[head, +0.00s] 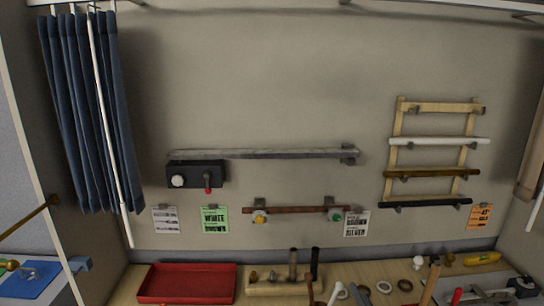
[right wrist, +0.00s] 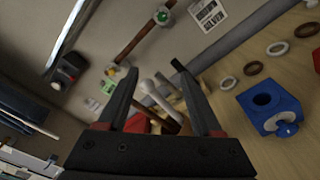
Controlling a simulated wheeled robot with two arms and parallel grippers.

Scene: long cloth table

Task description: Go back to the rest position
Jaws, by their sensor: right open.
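My right gripper (right wrist: 157,70) shows in the right wrist view with its two dark fingers spread apart. Nothing is clearly held between them; a white-tipped rod (right wrist: 155,92) and a red thing (right wrist: 135,124) show in the gap, seemingly beyond the fingers. In the head view I cannot clearly pick out the right gripper among the items at the bottom edge. My left gripper is not in view.
The wooden table carries a red tray (head: 188,284), a wooden block with upright tools (head: 285,288) and several rings. A blue holder (right wrist: 262,105) is right of the fingers. The wall holds a metal rail (head: 262,154), a rod rack (head: 398,150) and a blue curtain (head: 85,110).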

